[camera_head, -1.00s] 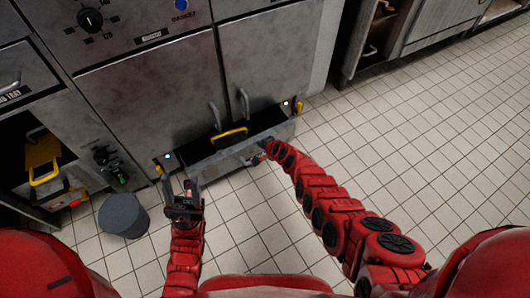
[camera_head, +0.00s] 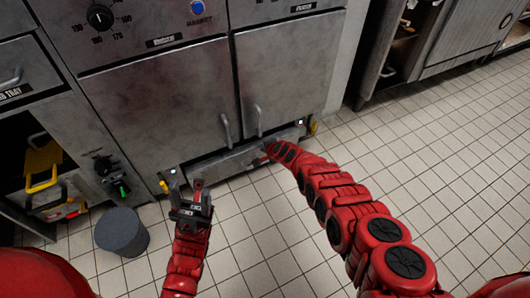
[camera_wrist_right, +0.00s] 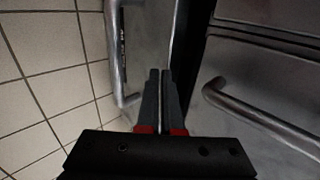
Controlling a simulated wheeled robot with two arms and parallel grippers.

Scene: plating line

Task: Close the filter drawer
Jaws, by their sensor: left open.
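The filter drawer (camera_head: 222,163) is the low, wide metal front at the bottom of the grey fryer cabinet in the head view. It sits close under the two doors, and its inside is hidden. In the right wrist view the drawer front (camera_wrist_right: 148,42) stands on edge, with a bar handle (camera_wrist_right: 116,55) and a dark gap beside the cabinet door. My right gripper (camera_wrist_right: 161,72) has its fingers together with nothing seen between them, at the drawer front; contact is unclear. In the head view its arm hides most of it. My left gripper (camera_head: 190,190) is open and empty, left of the drawer.
An open bay (camera_head: 40,165) with yellow-handled items lies left of the fryer. Door handles (camera_head: 225,130) stick out above the drawer. The floor (camera_head: 440,160) at right is clear.

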